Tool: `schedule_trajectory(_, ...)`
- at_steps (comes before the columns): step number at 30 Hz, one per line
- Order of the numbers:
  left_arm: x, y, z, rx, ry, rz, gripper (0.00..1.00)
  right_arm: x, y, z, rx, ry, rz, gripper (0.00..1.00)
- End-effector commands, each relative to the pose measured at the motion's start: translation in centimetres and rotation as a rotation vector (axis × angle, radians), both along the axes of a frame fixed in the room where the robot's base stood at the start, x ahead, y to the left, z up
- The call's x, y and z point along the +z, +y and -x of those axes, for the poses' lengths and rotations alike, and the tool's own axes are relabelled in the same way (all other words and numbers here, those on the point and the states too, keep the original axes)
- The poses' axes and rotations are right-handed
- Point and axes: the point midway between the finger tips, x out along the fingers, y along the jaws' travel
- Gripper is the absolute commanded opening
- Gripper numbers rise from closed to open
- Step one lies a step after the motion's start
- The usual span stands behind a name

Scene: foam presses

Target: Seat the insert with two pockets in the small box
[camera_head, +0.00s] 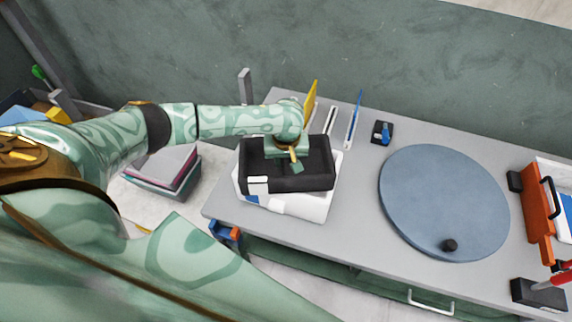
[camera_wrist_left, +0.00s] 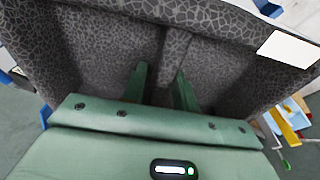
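The dark foam insert (camera_head: 310,183) has two pockets split by a middle divider and a white tag on its near side. It is over the small white box (camera_head: 308,208), whose front and right side show below it. The insert appears to stand above the box rim; how much of it is inside I cannot tell. My left gripper (camera_head: 294,160) reaches down into the insert from above. In the left wrist view, the fingers of my left gripper (camera_wrist_left: 162,88) straddle the divider of the insert (camera_wrist_left: 172,50) and look closed on it. My right gripper is out of view.
A round blue-grey disc (camera_head: 440,200) with a black knob lies right of the box on the grey table (camera_head: 225,205). Slim upright tools and a yellow piece (camera_head: 310,100) stand behind the box. An orange holder (camera_head: 537,215) is at the far right.

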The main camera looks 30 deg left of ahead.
Motion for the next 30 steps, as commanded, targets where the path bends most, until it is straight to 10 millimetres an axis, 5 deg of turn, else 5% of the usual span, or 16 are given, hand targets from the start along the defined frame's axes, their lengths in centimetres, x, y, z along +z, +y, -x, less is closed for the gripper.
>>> schedule_trajectory(3,0.0,0.0,0.0,0.0,0.0,0.0,0.0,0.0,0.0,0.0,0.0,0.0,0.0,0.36)
schedule_trajectory(17,1.2,0.0,-0.1,0.002,-0.001,0.002,0.0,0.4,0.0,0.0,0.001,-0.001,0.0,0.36)
schedule_trajectory(21,3.5,0.0,-0.1,0.002,-0.003,0.002,0.0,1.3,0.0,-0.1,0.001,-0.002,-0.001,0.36)
schedule_trajectory(30,10.3,-5.8,3.1,-0.006,0.0,0.004,0.0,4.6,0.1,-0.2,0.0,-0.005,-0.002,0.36)
